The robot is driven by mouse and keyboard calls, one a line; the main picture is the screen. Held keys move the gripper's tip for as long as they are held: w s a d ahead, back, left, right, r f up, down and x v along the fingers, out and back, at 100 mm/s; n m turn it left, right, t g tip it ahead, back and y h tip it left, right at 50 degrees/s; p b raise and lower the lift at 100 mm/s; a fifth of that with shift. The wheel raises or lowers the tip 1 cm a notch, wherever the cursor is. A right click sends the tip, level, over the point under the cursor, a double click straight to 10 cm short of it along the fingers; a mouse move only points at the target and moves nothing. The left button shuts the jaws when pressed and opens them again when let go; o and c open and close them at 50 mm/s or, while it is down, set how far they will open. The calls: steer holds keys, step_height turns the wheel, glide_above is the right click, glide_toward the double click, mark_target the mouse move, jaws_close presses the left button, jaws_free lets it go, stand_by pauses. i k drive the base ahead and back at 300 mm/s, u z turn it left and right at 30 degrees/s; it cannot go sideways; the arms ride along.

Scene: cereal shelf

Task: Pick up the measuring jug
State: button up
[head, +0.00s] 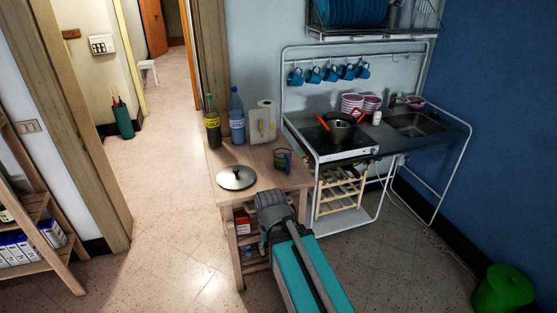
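The measuring jug (283,160) seems to be the small, dark see-through vessel with a blue-green tint at the right side of the small wooden table (258,187). It stands upright near the table's right edge, with clear space around it. Its handle and markings are too small to tell. My grey and teal arm reaches up from the bottom of the head view, and its dark grey joint is in front of the table's near edge, below the jug. I see no gripper fingers.
On the table are a pot lid (236,177), two bottles (212,125) (236,118) and a paper towel roll (264,115). A cooker with a pot (338,132) and a sink (419,124) stand to the right. A green bin (503,290) stands at lower right. Floor left of the table is clear.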

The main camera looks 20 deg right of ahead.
mark_target(283, 152)
steer(key=i, duration=0.9)
steer(key=z, duration=0.05)
